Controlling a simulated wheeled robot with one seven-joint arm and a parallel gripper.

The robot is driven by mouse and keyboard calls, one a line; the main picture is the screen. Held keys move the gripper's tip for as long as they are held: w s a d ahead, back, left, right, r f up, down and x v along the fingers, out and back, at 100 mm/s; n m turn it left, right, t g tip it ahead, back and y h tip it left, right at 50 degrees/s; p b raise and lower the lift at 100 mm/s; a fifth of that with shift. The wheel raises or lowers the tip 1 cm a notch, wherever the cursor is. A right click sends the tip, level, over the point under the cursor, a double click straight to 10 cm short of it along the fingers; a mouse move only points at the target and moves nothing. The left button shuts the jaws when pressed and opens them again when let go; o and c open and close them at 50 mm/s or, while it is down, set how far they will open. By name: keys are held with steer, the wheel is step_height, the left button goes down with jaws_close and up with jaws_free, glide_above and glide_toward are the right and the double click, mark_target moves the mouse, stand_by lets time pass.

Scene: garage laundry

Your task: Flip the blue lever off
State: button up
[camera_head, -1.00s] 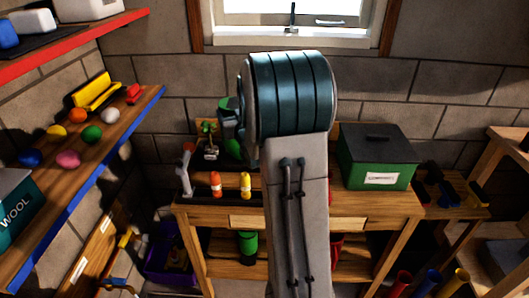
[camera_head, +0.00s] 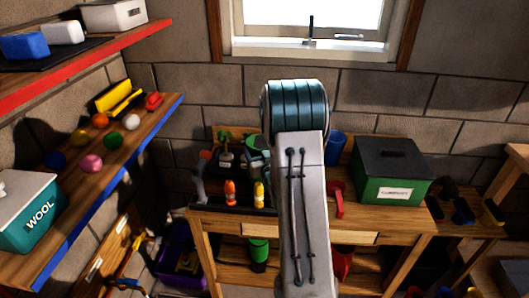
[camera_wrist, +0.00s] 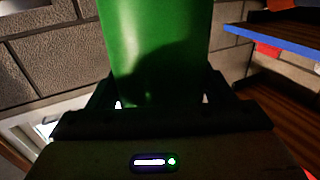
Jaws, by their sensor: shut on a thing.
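No blue lever can be made out for certain. A small blue piece (camera_head: 463,211) lies among dark items on the low stand at the right, too small to identify. My gripper (camera_wrist: 160,105) shows in the wrist view, shut on a smooth green object (camera_wrist: 160,45) that rises from between the fingers. Its far end is out of frame.
A wooden workbench (camera_head: 375,238) stands ahead, bearing a green box with a black lid (camera_head: 388,172), a blue cup (camera_head: 335,148), a red item (camera_head: 337,198) and orange and yellow bottles (camera_head: 231,193). Shelves with balls and a wool box (camera_head: 32,208) line the left.

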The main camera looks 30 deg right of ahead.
steer(key=shift+s+d+f+p, duration=0.35)
steer(key=shift+d+f+p, duration=0.1)
steer(key=shift+f+p, duration=0.05)
steer(key=shift+f, duration=0.15)
steer(key=o, duration=2)
steer(key=shift+o, duration=0.2)
